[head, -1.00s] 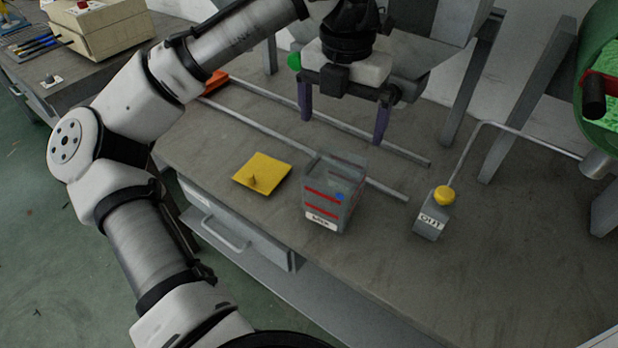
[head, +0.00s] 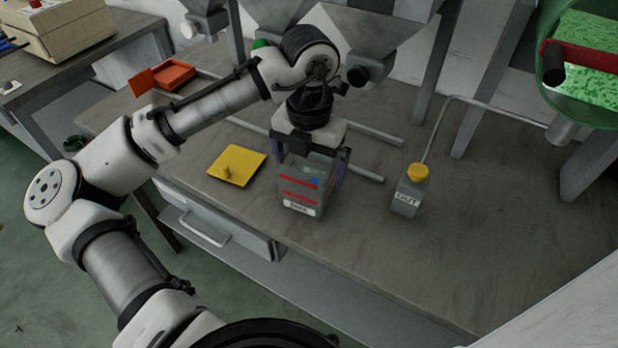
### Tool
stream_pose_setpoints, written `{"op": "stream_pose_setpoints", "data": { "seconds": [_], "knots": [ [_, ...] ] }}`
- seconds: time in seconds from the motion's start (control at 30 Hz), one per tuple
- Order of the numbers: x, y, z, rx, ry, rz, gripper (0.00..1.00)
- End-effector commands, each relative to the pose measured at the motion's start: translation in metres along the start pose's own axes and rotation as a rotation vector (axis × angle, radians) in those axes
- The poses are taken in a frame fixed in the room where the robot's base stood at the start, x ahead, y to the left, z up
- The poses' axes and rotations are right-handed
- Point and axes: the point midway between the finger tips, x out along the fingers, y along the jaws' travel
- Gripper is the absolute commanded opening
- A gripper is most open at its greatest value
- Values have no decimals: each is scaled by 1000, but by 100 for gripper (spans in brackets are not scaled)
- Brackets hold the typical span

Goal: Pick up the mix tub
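The mix tub (head: 300,194) is a clear grey box with red lines, a blue dot and a white label on its front. It stands upright on the workbench. My gripper (head: 311,167) points down over it, with one purple finger at the left of its upper part and the other at the right. The fingers are wide apart, around the tub's top. The tub hides part of the left finger, and I see no clear contact.
A yellow plate (head: 237,166) with a small knob lies left of the tub. A grey OUT switch box (head: 406,196) with a yellow button stands to the right. Metal rails (head: 368,174) run behind the tub. An orange tray (head: 172,76) sits at the back left. The bench front right is clear.

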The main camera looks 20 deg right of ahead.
Motion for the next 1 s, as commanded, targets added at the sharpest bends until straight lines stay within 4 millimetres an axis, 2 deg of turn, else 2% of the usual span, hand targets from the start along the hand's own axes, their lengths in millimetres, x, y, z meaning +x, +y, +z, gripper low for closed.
{"op": "stream_pose_setpoints", "data": {
  "seconds": [0.3,0.6,0.87,1.0],
  "knots": [
    [6,0,0,-1,0,-1,99],
    [6,0,0,-1,0,-1,60],
    [4,0,0,-1,-1,-1,60],
    [-3,0,1,-1,-2,0,60]
  ]
}}
